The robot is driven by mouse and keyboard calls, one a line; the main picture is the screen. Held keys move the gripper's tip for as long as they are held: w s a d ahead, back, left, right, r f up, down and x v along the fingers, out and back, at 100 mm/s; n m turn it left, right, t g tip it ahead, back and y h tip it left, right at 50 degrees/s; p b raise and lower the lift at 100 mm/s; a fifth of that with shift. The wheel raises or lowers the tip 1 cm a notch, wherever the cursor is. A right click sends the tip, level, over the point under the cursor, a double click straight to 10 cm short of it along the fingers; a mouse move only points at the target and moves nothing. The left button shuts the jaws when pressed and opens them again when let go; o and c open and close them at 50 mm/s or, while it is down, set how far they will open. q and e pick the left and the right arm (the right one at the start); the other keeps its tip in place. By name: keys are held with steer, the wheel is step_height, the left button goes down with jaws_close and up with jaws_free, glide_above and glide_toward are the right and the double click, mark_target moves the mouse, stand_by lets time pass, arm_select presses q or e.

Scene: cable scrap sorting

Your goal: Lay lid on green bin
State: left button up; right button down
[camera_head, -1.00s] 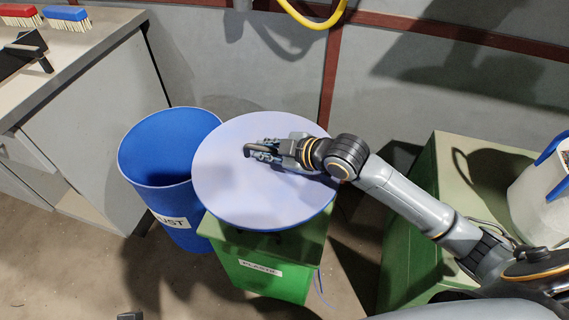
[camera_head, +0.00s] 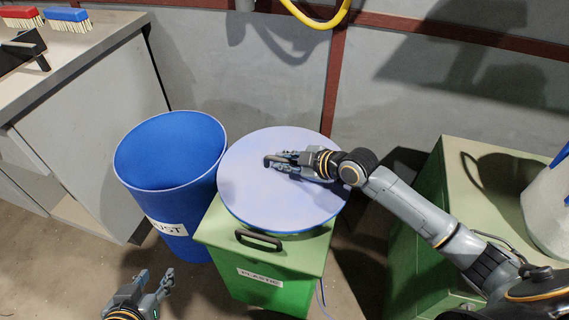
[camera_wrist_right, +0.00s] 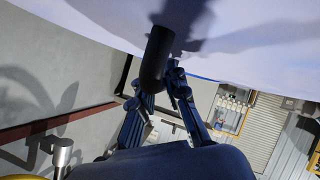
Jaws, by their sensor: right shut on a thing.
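The round pale lid (camera_head: 270,205) with a blue rim hangs level under my right gripper (camera_head: 282,161), which is shut on its black handle; the handle also shows between the fingers in the right wrist view (camera_wrist_right: 157,58). The lid is over the back part of the green bin (camera_head: 262,293), labelled PLASTIC. The bin's green top (camera_head: 215,228) carries a black handle (camera_head: 259,240) that shows in front of the lid. I cannot tell whether lid and bin touch. My left gripper (camera_head: 157,280) is open and empty at the lower left.
A blue round bin (camera_head: 190,204), open on top, stands close left of the green bin. A grey counter (camera_head: 95,70) with brushes is at the left. A green box (camera_head: 490,185) with a white container (camera_head: 548,215) stands at the right. The wall is close behind.

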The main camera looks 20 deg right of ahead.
arm_select(q)
steer(key=shift+w+d+r+t, duration=0.15)
steer(key=shift+w+r+t, duration=0.15)
arm_select(e)
steer(key=shift+f, duration=0.1)
steer(key=c, duration=1.8)
jaws_free()
steer(key=shift+f, duration=0.15)
steer(key=o, duration=0.4)
arm_select(q)
steer(key=shift+w+r, duration=0.1)
arm_select(e)
steer(key=shift+o, duration=0.2)
steer(key=p+v, duration=0.2)
steer(key=v, duration=0.9)
steer(key=shift+p, duration=0.35)
arm_select(q)
steer(key=s+a+f+g, duration=0.2)
steer(key=s+g, duration=0.1)
steer(key=s, duration=0.2)
steer(key=s+a+f+g+y, duration=0.1)
steer(key=s+f+g, duration=0.1)
steer(key=s, duration=0.4)
steer(key=shift+s+a+f+g+y, duration=0.2)
steer(key=shift+a+f+g+y, duration=0.15)
steer(key=shift+g, duration=0.45)
arm_select(e)
steer(key=shift+s+d+r, duration=0.25)
steer(key=shift+s+r, duration=0.1)
steer(key=shift+s, duration=0.05)
